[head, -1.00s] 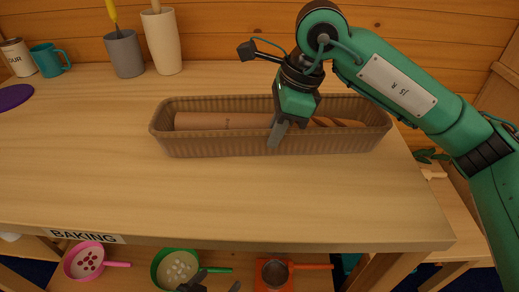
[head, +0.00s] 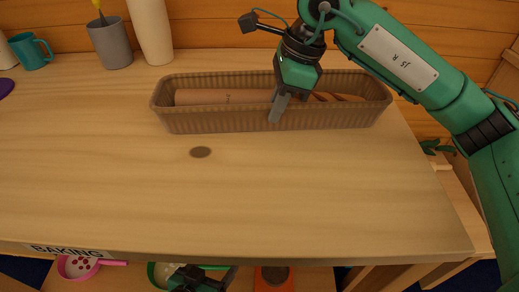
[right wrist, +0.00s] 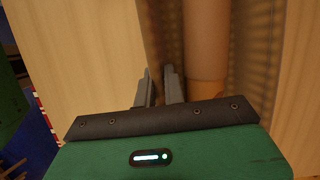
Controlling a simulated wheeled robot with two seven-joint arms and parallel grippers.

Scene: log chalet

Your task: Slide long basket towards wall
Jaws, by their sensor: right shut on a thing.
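The long basket (head: 335,117), brown and ribbed, stands on the wooden table in the head view, its long side roughly parallel to the wall (head: 215,27). A rolling pin (head: 222,97) and other brown things lie in it. My right gripper (head: 277,107) reaches down over the middle of its near long side and is shut on that side wall. In the right wrist view the fingers (right wrist: 159,88) are on either side of the basket wall, next to the rolling pin (right wrist: 207,40). My left gripper (head: 205,278) is below the table's front edge, fingers apart, apparently empty.
A grey cup (head: 112,45), a cream jar (head: 151,30) and a teal mug (head: 31,52) stand near the wall, left of the basket. Pans sit on a shelf below, behind a BAKING label (head: 66,251). The table in front of the basket is clear.

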